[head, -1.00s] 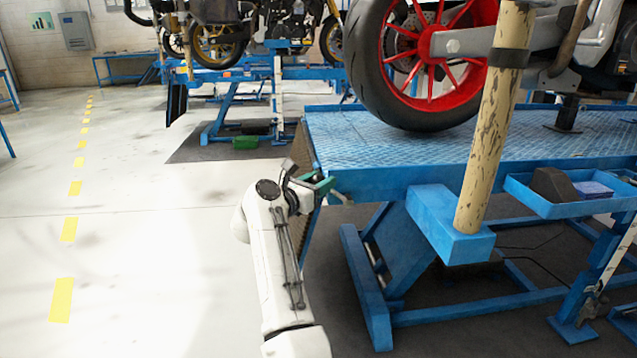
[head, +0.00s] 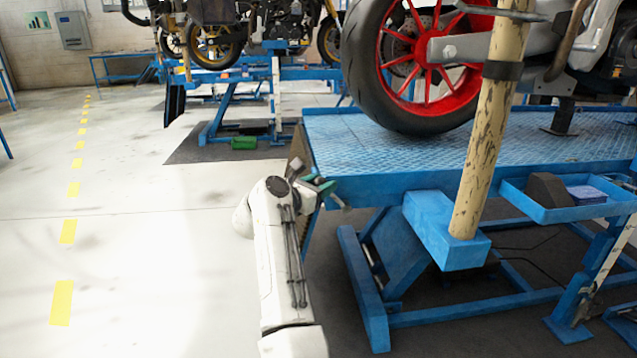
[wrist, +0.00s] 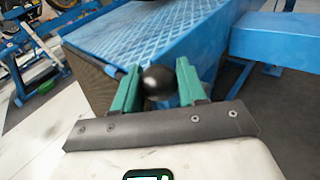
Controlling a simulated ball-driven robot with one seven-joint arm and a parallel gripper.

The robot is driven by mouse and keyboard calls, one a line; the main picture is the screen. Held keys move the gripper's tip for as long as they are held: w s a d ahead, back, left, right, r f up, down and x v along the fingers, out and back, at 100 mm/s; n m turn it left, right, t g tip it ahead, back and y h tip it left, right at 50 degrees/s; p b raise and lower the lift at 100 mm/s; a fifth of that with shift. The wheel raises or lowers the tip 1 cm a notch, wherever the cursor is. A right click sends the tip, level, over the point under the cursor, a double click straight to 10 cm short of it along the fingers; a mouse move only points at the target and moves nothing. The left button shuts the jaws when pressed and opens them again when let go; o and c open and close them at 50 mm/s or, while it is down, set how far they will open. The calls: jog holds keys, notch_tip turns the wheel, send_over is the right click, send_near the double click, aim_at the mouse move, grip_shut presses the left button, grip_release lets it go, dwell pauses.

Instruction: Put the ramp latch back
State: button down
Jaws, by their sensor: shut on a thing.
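The ramp latch shows in the wrist view as a round black knob (wrist: 158,80) between the green fingers of my gripper (wrist: 155,84). The fingers are shut on it, one on each side. In the head view my gripper (head: 325,187) is at the near left corner of the blue lift table (head: 400,150). A short grey lever end (head: 341,203) sticks out just beyond the fingers, below the table's edge. The latch's mount is hidden behind my gripper and arm.
A motorcycle with a red-rimmed wheel (head: 425,65) stands on the table. A worn post (head: 485,140) rises from a blue bracket (head: 445,232) to the right. A blue side tray (head: 575,203) is farther right. The pale floor (head: 120,220) at left is clear.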

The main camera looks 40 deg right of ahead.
jog(key=shift+a+f, duration=0.1)
jog(key=shift+f, duration=0.05)
jog(key=c, duration=0.9)
grip_release()
jog(key=shift+w, duration=0.1)
jog(key=shift+o, duration=1)
jog(key=p+v, duration=0.2)
jog(key=v, duration=0.8)
jog(key=shift+a, duration=0.35)
jog(key=shift+c, duration=0.4)
